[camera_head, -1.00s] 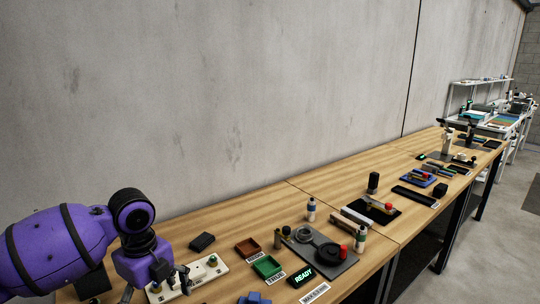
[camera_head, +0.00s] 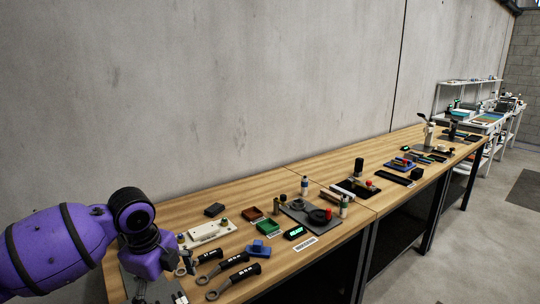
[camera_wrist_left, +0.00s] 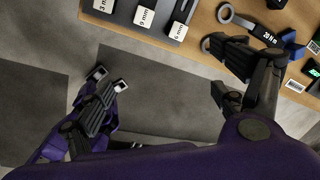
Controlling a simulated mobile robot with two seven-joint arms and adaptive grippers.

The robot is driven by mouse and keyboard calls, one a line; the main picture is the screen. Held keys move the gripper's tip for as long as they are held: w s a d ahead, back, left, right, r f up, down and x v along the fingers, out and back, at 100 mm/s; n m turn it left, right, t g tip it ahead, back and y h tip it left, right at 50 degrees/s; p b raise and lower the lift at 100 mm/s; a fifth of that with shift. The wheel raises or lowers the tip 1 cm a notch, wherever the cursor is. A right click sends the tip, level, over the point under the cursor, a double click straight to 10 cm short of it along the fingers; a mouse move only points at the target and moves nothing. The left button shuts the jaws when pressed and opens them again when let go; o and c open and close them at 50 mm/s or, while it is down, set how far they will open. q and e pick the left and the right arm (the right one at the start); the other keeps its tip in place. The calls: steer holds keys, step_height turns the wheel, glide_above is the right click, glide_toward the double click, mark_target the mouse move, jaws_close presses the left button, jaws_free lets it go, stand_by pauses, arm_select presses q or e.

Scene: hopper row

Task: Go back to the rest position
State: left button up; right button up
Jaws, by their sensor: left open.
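My left arm, purple with black joints, comes in from the left in the head view, its wrist (camera_head: 145,245) over the near left end of the wooden bench (camera_head: 265,185). Its fingertips are hard to make out there. In the left wrist view my left gripper (camera_wrist_left: 162,85) is open, with its two fingers wide apart and nothing between them. Grey floor shows below the gap, and the bench edge is above it in the picture.
Black-handled ring wrenches (camera_head: 233,277) lie near the bench's front edge. A white plate (camera_head: 208,232), a blue block (camera_head: 263,247) and a READY display (camera_head: 296,232) are beyond. A dark holder with mm labels (camera_wrist_left: 155,12) sits close by the gripper. Floor (camera_head: 450,250) is clear at right.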

arm_select(q)
steer(key=w+d+f+n+t+h, duration=0.25)
steer(key=w+d+n+t, duration=0.25)
steer(key=w+d, duration=0.35)
steer(key=s+d+f+n+t+h, duration=0.2)
steer(key=s+d+f+n+t, duration=0.15)
steer(key=f+n, duration=0.35)
steer(key=s+a+f+n+y, duration=0.1)
steer(key=s+a+f+n, duration=0.1)
steer(key=s+f, duration=0.5)
steer(key=s+a+f+n+g+y, duration=0.1)
steer(key=s+f, duration=0.6)
steer(key=s, duration=0.9)
steer(key=s+a+f+n+y+p, duration=0.1)
steer(key=s+a+f+n, duration=0.3)
steer(key=s, duration=0.8)
step_height(320, 180, down, 3)
steer(key=shift+s+a+r+n+g+y, duration=0.1)
steer(key=shift+s+a+n+g+y, duration=0.2)
steer(key=shift+n+y, duration=0.75)
arm_select(e)
steer(key=shift+w+a+r, duration=0.15)
steer(key=shift+w+r, duration=0.15)
steer(key=shift+w, duration=0.2)
steer(key=shift+w+a+r, duration=0.15)
steer(key=shift+w+r, duration=0.15)
steer(key=shift+w, duration=0.2)
arm_select(q)
steer(key=shift+w, duration=0.15)
